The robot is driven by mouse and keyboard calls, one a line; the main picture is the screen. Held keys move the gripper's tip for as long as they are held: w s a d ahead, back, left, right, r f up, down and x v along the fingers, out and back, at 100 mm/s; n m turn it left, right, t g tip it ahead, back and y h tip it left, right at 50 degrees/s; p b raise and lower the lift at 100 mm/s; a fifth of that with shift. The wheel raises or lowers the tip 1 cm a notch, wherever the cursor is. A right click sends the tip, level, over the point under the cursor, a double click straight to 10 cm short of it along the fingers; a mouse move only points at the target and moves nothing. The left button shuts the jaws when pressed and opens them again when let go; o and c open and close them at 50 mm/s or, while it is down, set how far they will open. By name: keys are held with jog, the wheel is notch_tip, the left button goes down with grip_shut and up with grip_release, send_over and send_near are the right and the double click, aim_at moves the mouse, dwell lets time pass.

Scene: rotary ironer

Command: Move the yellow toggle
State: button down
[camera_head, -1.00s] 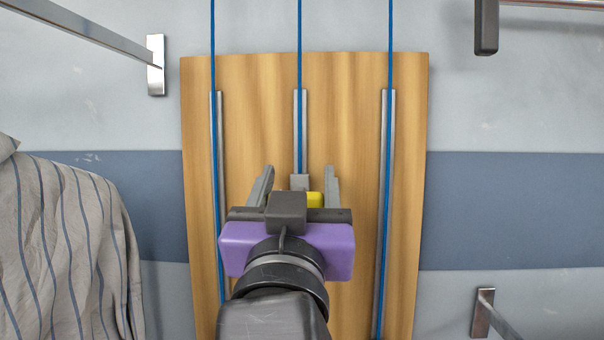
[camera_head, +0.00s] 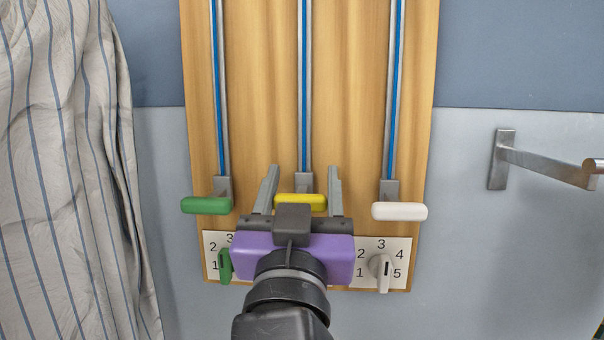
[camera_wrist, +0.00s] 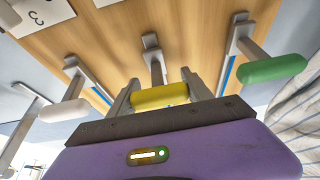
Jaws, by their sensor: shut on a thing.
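The yellow toggle (camera_head: 300,201) is a rounded bar on a grey bracket at the lower end of the middle rail (camera_head: 304,90) on a wooden board. It sits about level with the green and white toggles. My gripper (camera_head: 301,184) has one finger at each end of the bar and is shut on it. The wrist view shows the yellow toggle (camera_wrist: 160,96) between the fingers (camera_wrist: 161,94). My purple gripper body hides the area below it in the head view.
A green toggle (camera_head: 206,205) is left and a white toggle (camera_head: 399,211) right, both close to my fingers. Below are a green dial (camera_head: 225,266) and a pale dial (camera_head: 380,270). Striped cloth (camera_head: 70,170) hangs left; a metal bar (camera_head: 545,165) juts out right.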

jog(key=shift+f, duration=0.75)
jog(key=shift+c, duration=2.2)
grip_release()
jog(key=b+v, duration=0.1)
jog(key=v, duration=0.6)
jog(key=shift+s, duration=0.4)
jog(key=shift+f, duration=0.1)
